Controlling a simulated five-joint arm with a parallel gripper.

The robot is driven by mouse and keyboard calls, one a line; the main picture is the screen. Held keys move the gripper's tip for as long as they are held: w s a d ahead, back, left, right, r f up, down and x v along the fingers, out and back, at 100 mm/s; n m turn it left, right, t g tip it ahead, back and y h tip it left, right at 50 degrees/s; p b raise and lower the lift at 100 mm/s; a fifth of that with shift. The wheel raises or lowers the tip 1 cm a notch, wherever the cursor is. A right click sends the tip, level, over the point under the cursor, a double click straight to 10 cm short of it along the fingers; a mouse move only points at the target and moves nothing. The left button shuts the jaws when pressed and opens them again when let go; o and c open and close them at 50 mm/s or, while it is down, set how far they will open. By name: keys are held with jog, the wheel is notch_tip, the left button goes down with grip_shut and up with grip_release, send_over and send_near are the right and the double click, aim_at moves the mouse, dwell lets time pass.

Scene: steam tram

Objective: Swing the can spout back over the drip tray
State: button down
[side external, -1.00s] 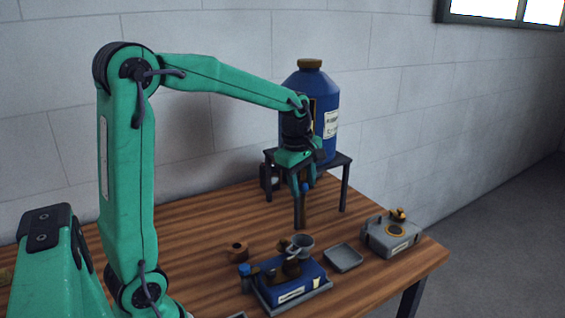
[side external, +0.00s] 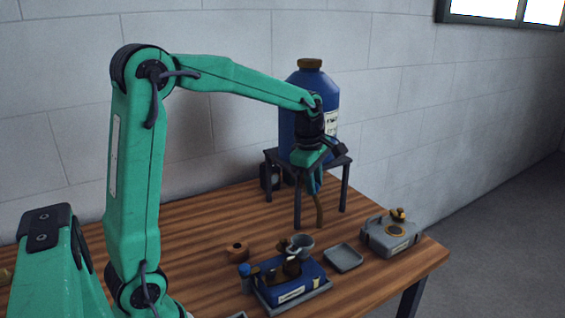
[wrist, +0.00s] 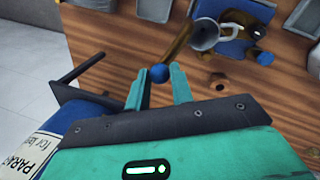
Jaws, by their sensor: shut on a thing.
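The blue can (side external: 316,100) with a brass cap stands on a dark stand (side external: 341,162) by the wall. Its label shows in the wrist view. The brass spout (side external: 319,210) hangs below my gripper (side external: 314,185), its lower end above the table. In the wrist view, my gripper (wrist: 158,88) is shut on the spout's blue knob (wrist: 158,73). The spout runs from there up toward the cup (wrist: 203,36), overlapping it in the picture. A shallow grey tray (side external: 344,257), likely the drip tray, lies right of the spout's end. The spout's joint at the can is hidden.
A blue device (side external: 290,281) in a grey tray stands at the front, with the cup (side external: 302,243) behind it. The left table is mostly clear.

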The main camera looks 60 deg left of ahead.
jog(key=shift+w+d+n, duration=0.35)
jog(key=shift+w+n, duration=0.45)
jog(key=shift+w, duration=0.05)
jog(key=c, duration=1.2)
grip_release()
jog(key=shift+c, duration=0.2)
jog(key=shift+s+d+r, duration=0.1)
jog(key=shift+s+r, duration=0.15)
jog(key=shift+r, duration=1.05)
jog(key=shift+s+r, duration=0.2)
jog(key=shift+r, duration=1.1)
jog(key=shift+s+d+r, duration=0.1)
jog(key=shift+s+r, duration=0.15)
jog(key=shift+r, duration=1.05)
